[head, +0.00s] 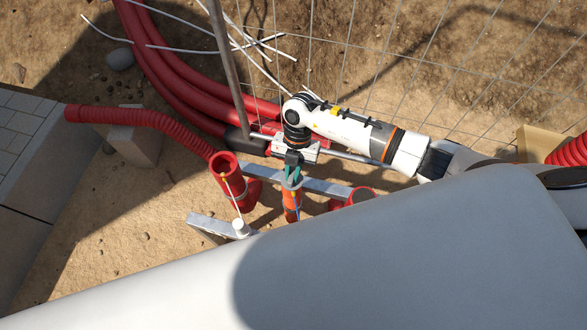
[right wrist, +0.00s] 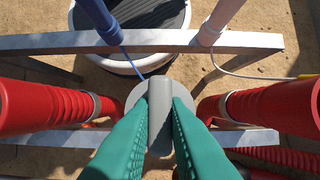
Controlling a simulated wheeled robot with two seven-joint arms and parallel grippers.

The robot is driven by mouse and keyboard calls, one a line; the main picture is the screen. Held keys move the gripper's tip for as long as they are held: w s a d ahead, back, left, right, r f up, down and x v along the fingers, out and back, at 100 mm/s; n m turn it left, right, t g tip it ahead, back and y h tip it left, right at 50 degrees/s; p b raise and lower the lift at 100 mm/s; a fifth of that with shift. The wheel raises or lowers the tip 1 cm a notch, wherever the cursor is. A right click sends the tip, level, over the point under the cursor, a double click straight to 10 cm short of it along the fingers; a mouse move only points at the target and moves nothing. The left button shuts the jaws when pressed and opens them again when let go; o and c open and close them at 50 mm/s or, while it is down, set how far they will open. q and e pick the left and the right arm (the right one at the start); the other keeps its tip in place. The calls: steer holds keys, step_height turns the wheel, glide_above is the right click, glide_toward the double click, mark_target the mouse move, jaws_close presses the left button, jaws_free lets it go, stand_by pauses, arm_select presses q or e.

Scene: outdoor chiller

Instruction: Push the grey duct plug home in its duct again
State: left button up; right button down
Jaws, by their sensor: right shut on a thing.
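The grey duct plug (head: 291,182) is a round disc with a raised grip bar. In the right wrist view the plug (right wrist: 160,105) sits between the green fingers. My right gripper (head: 293,167) is shut on the plug's bar from above. Below the plug in the head view is an upright orange-red duct (head: 291,207). The plug is over this duct's top end; its rim hides the opening in the wrist view, so I cannot tell how deep it sits. My left gripper is not in view.
Open red ducts stand on the left (head: 224,164) and right (head: 361,195). Grey metal rails (head: 325,187) run beside the ducts. A wire fence (head: 400,75), thick red conduits (head: 175,75) and a leaning pole (head: 226,65) are behind. Bare sand lies at left.

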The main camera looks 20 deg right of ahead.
steer(key=shift+f, duration=0.3)
steer(key=c, duration=1.3)
jaws_free()
steer(key=shift+d, duration=0.1)
steer(key=shift+c, duration=0.2)
steer(key=shift+o, duration=0.5)
steer(key=o, duration=0.4)
steer(key=shift+f, duration=0.1)
steer(key=p+v, duration=0.3)
steer(key=v, duration=0.2)
steer(key=p+v, duration=0.2)
steer(key=shift+a+r+p, duration=0.2)
steer(key=shift+r+p, duration=0.1)
steer(key=shift+r, duration=0.05)
steer(key=shift+w, duration=0.1)
